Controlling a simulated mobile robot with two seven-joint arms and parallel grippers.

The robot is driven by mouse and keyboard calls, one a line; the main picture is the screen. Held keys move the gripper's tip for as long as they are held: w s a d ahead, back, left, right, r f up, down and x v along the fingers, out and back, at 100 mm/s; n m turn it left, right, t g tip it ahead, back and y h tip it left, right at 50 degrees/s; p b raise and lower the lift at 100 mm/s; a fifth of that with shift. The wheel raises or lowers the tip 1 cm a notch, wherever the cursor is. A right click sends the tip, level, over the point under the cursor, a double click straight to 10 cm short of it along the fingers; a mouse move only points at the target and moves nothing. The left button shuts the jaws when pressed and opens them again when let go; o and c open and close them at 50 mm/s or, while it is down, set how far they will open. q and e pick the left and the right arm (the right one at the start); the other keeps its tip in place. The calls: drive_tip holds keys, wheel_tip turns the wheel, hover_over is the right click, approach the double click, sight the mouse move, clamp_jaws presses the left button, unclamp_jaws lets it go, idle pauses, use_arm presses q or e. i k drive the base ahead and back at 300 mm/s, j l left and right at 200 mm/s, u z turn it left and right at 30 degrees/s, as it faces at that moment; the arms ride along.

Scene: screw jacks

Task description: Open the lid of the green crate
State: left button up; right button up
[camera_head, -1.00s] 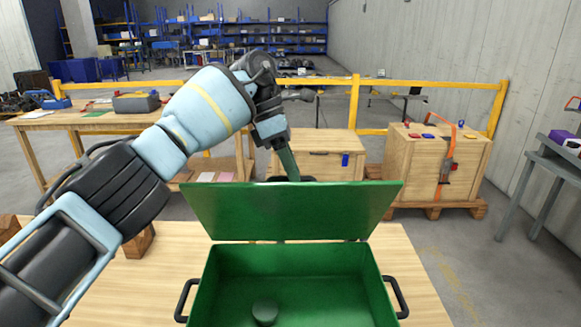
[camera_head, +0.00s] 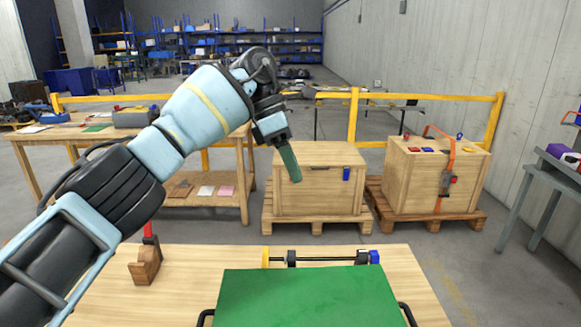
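The green crate stands on the wooden table at the bottom of the head view, cut off by the frame edge. Its green lid (camera_head: 306,298) lies down over the crate, shut or nearly so, and hides the inside. Black handles show at both sides of the crate, the right one (camera_head: 408,314) more clearly. My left gripper (camera_head: 290,163) is in the air above and beyond the lid, apart from it. Its green finger part points down; I see it from the side and cannot tell whether it is open. My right gripper is not in view.
Behind the lid lies a black rod with yellow and blue ends (camera_head: 320,258). A wooden block with a red part (camera_head: 146,264) stands at the table's left. Two wooden boxes (camera_head: 319,180) on pallets and a yellow rail (camera_head: 353,118) are beyond the table.

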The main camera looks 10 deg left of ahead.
sight(346, 295)
drive_tip(key=k, duration=1)
